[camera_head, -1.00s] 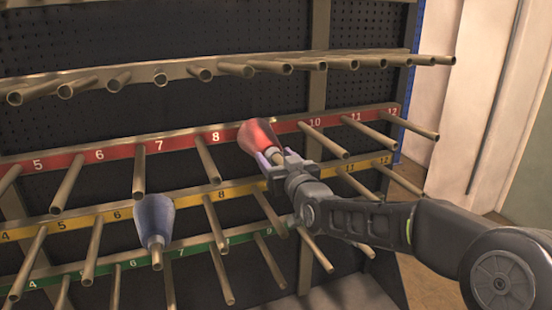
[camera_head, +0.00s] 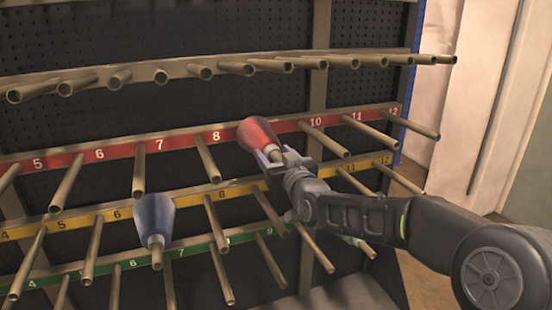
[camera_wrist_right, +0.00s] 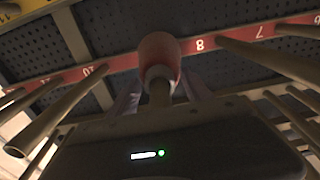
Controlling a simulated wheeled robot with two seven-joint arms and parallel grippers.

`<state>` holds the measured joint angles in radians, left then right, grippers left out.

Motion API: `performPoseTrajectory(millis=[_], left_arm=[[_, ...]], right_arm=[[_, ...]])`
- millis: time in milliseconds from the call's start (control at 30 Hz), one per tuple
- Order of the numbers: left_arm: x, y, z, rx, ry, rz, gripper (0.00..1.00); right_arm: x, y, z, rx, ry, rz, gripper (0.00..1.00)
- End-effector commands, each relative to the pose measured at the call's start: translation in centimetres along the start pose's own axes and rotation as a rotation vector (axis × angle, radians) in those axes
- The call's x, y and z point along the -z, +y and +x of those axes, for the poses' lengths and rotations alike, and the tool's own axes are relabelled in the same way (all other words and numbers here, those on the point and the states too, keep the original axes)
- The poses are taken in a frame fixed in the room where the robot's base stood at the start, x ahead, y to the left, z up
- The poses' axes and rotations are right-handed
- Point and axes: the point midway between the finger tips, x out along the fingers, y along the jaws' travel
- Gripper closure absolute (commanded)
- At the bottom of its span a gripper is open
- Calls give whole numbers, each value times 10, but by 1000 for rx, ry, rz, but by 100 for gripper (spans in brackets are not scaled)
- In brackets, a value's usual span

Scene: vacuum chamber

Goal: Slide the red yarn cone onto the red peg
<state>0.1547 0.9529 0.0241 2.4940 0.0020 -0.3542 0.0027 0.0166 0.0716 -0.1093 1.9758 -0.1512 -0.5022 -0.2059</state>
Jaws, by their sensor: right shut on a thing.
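The red yarn cone (camera_head: 258,133) is in front of the red rail (camera_head: 180,144), between labels 8 and 10. Its wide end faces the rail and its narrow end faces my right gripper (camera_head: 272,155). A tan stub shows at the narrow end. In the right wrist view the cone (camera_wrist_right: 159,52) overlaps the red rail, and the right fingers flank its narrow end and the stub. The right gripper is shut on the cone. The red peg at this place is mostly hidden; I cannot tell whether the stub is its tip. My left gripper is not in view.
A blue-grey cone (camera_head: 154,217) sits on a peg of the yellow row (camera_head: 100,219), below left. Bare pegs stick out all around, including red peg 8 (camera_head: 208,158) and red peg 10 (camera_head: 326,139). A top row of pegs (camera_head: 240,69) runs above.

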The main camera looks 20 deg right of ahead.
Motion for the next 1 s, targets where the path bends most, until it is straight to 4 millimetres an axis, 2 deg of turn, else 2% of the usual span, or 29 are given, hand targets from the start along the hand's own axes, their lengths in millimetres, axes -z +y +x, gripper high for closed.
performPoseTrajectory(millis=[33, 333, 700, 867, 1000], left_arm=[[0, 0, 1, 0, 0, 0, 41], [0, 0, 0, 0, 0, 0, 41], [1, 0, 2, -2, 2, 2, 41], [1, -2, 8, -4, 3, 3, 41], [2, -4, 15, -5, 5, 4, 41]], right_arm=[[2, 0, 1, 0, 4, 0, 42], [1, 0, 1, 0, 1, 0, 17], [-2, 0, -3, 0, -3, 1, 17], [-2, 0, -21, 0, 0, 1, 17], [-2, 0, -44, 0, 2, 1, 17]])
